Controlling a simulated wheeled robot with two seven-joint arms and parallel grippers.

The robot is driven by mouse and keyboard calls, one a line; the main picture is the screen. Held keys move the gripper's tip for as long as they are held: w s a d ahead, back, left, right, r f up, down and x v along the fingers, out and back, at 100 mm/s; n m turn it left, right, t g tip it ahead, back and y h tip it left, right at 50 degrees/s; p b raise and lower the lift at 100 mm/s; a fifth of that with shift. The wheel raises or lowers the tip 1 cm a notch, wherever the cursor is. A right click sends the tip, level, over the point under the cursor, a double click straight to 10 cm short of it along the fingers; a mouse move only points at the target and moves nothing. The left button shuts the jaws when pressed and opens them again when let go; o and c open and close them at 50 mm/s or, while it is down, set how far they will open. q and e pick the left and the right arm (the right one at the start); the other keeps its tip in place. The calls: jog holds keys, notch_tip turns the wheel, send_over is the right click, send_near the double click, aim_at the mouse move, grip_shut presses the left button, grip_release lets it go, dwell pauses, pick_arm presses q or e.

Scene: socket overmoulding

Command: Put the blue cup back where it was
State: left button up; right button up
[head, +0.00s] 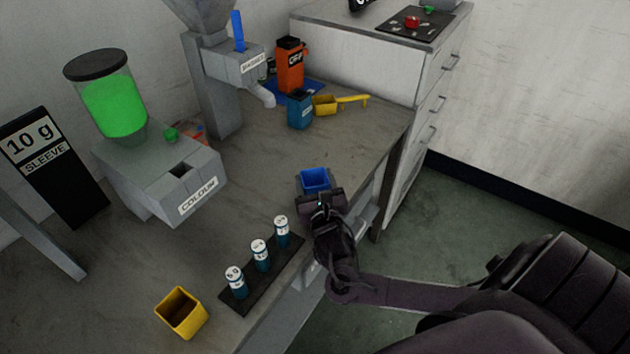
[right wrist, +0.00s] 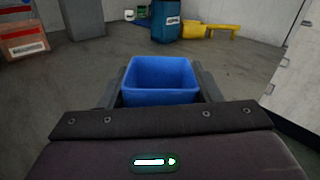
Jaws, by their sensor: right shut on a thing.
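The blue cup (head: 314,179) is a small square open-topped cup near the right edge of the grey table. My right gripper (head: 318,194) is shut on it, with a finger on either side. In the right wrist view the blue cup (right wrist: 160,80) sits upright between the two fingers and looks empty. I cannot tell whether its base touches the table. My left gripper is not in view.
A black rack (head: 235,298) with several labelled vials and a yellow cup (head: 181,313) stand nearer. The COLOUR dispenser (head: 160,175) is at left. A blue container (head: 300,110), orange container (head: 290,67) and yellow scoop (head: 325,105) stand farther back. Table between is clear.

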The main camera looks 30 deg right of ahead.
jog(key=shift+f, duration=0.1)
jog(key=o, duration=1.4)
jog(key=shift+o, duration=0.2)
jog(key=v, duration=1.2)
